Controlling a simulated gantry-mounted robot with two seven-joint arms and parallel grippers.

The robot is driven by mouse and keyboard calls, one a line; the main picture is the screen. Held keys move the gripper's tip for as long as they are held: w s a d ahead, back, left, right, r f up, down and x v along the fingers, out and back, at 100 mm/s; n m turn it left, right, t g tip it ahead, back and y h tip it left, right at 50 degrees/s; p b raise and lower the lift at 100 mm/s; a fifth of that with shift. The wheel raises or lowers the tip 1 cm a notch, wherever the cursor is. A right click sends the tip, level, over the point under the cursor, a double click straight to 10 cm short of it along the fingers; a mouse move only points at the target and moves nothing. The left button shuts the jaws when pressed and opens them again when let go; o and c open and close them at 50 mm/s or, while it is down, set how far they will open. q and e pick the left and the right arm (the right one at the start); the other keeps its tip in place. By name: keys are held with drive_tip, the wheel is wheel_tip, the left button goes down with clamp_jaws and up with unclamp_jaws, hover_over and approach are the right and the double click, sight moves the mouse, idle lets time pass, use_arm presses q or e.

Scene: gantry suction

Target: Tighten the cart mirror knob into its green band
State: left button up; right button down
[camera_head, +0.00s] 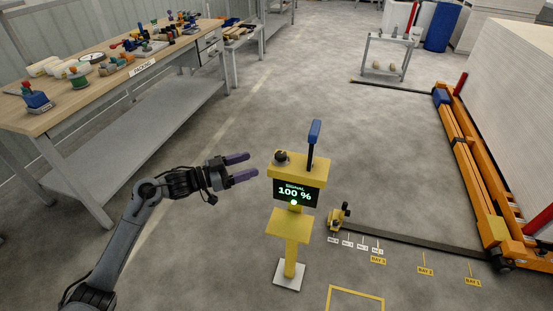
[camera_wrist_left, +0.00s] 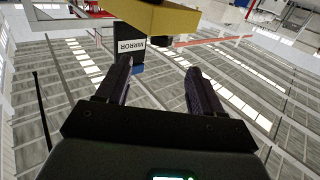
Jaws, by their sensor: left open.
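A yellow stand (camera_head: 290,225) carries a screen (camera_head: 296,194) reading "SIGNAL 100 %". A dark round knob (camera_head: 281,157) sits on its top left, and an upright lever with a blue handle (camera_head: 314,132) on its top right. In the left wrist view, a "MIRROR" label (camera_wrist_left: 131,46) shows beside a yellow block (camera_wrist_left: 158,16), beyond the open fingers (camera_wrist_left: 158,66). My right gripper is out of view.
A small yellow unit with a dark knob (camera_head: 339,216) stands on a floor rail (camera_head: 415,239) with bay labels. A workbench (camera_head: 130,75) with parts is at the left. An orange frame (camera_head: 470,175) is at the right. Floor around the stand is mostly clear.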

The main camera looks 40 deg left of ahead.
sight(277, 155)
use_arm(q)
drive_tip(key=b+x, duration=0.2)
drive_tip(key=x, duration=0.6)
drive_tip(key=shift+w+d+b, duration=0.1)
drive_tip(key=shift+w+b, duration=0.2)
drive_tip(key=shift+b, duration=0.05)
drive_tip(key=shift+x, duration=0.9)
drive_tip(key=shift+c, duration=0.2)
